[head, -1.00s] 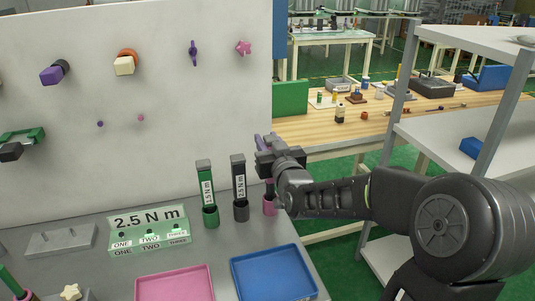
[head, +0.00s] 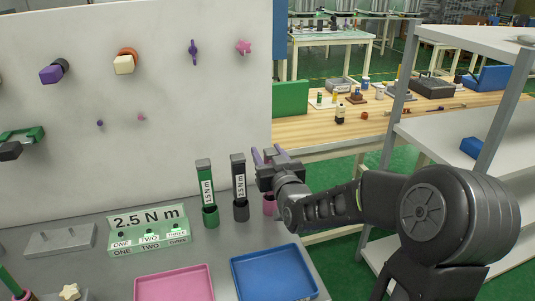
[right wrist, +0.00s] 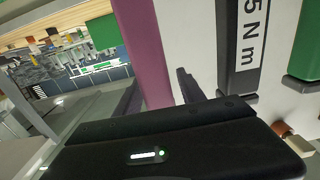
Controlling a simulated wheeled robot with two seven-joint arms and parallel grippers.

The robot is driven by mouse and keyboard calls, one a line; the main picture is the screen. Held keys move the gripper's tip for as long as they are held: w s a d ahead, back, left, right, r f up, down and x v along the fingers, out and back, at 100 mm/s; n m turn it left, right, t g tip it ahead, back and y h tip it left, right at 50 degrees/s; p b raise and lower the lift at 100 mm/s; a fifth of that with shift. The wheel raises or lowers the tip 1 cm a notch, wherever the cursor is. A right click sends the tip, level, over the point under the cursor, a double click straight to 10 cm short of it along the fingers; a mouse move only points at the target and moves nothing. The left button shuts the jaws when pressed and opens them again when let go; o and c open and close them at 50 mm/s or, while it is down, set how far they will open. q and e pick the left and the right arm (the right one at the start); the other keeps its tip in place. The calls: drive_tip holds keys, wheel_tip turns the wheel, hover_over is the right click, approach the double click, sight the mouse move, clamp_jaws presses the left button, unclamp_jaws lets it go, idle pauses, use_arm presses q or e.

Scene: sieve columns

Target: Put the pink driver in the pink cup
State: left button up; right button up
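The pink driver (right wrist: 148,50) shows in the right wrist view as a mauve-pink bar, roughly parallel to the dark driver (right wrist: 240,50). The pink cup (head: 269,205) stands at the right end of the row of cups, partly hidden by my right gripper (head: 271,156). The driver's lower end is hidden, so I cannot tell how deep it sits in the cup. My right gripper is above the cup with its fingers spread. In the right wrist view a dark finger (right wrist: 188,85) stands apart from the driver. My left gripper is not in view.
A green driver (head: 205,182) and a dark driver (head: 238,177) stand upright in cups just left of the pink cup. A pink tray (head: 175,284) and a blue tray (head: 273,274) lie in front. A white pegboard (head: 130,170) rises behind; a shelf (head: 460,135) is at right.

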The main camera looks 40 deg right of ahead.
drive_tip(key=shift+o, duration=0.2)
drive_tip(key=shift+r+p, duration=0.2)
drive_tip(key=shift+p, duration=0.1)
drive_tip(key=b+v, duration=1)
drive_tip(key=v, duration=0.2)
